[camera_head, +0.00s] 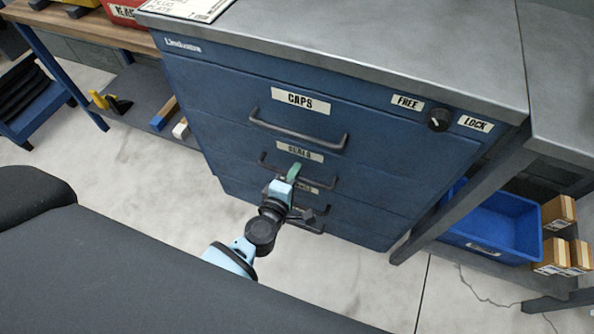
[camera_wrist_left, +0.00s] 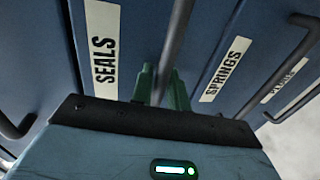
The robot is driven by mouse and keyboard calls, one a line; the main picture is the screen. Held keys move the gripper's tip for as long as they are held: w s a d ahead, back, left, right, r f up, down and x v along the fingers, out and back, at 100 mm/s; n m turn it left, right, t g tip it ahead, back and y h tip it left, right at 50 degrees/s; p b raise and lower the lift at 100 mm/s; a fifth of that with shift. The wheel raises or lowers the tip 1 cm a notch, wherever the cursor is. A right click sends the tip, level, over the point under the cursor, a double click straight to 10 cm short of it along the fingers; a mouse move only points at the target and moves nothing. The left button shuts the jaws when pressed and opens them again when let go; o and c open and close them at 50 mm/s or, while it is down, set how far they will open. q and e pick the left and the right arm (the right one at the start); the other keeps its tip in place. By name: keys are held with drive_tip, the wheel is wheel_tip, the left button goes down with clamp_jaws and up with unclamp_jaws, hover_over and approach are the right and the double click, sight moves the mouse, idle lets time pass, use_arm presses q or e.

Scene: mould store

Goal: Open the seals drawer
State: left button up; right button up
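The seals drawer (camera_head: 240,148) is the second one down in a blue cabinet, and its front looks flush with the others. Its label (camera_wrist_left: 105,50) shows close up in the left wrist view. Its dark bar handle (camera_head: 322,180) also shows in the left wrist view (camera_wrist_left: 177,40). My left gripper (camera_head: 292,172) is at this handle. Its green fingers (camera_wrist_left: 162,88) lie on either side of the bar, close against it, and look shut on it. The fingertips are partly hidden behind the bar. My right gripper is in neither view.
The caps drawer (camera_head: 225,105) is above and the springs drawer (camera_wrist_left: 240,60) below, both with bar handles. A dark knob (camera_head: 439,119) sits between FREE and LOCK labels; its setting is unclear. A blue bin (camera_head: 490,225) and wooden blocks (camera_head: 558,212) stand at right. Floor in front is clear.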

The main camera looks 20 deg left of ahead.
use_arm(q)
clamp_jaws()
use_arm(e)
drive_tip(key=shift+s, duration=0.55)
use_arm(q)
drive_tip(key=shift+s, duration=0.2)
